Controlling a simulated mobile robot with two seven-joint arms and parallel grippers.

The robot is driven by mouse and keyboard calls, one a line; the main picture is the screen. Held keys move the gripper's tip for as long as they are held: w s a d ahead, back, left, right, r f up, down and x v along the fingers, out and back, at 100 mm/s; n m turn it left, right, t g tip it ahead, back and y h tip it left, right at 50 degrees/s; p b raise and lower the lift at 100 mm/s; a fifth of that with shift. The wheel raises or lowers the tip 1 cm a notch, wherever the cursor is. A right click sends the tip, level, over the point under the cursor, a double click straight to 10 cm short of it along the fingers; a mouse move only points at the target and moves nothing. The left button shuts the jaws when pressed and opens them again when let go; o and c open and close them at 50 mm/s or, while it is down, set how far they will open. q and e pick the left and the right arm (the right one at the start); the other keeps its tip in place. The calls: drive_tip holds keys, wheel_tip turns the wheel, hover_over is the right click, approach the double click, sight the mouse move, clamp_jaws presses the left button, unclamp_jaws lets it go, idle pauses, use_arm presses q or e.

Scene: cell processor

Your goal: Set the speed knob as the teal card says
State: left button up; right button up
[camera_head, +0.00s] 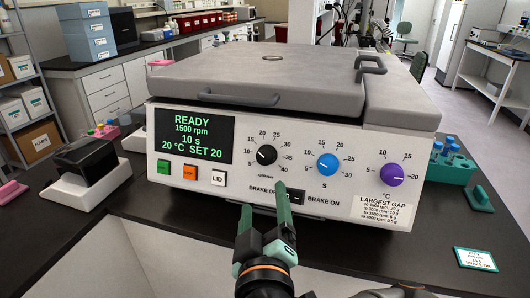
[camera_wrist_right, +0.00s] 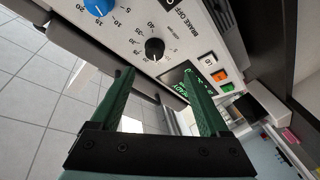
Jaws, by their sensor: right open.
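The black speed knob (camera_head: 266,154) is on the front panel of the grey-topped machine, in a dial marked up to 40 with a small rpm label. It also shows in the right wrist view (camera_wrist_right: 154,49). The display (camera_head: 193,134) reads READY, 1500 rpm, 10 s, 20 °C SET 20. The teal-edged card (camera_head: 476,259) lies on the bench at the right; its print is too small to read surely. My right gripper (camera_head: 263,200) is open and empty, its green fingers below and in front of the black knob, apart from it. My left gripper is not in view.
A blue knob (camera_head: 327,164) and a purple knob (camera_head: 391,175) sit right of the black one. A brake switch (camera_head: 296,197) is close to my right fingers. A teal tube rack (camera_head: 450,167) stands at the right.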

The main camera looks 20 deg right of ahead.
sight(265, 159)
drive_tip(key=x, duration=0.8)
drive_tip(key=r+p+x, duration=0.1)
drive_tip(key=x, duration=0.3)
drive_tip(key=shift+d, duration=0.3)
clamp_jaws()
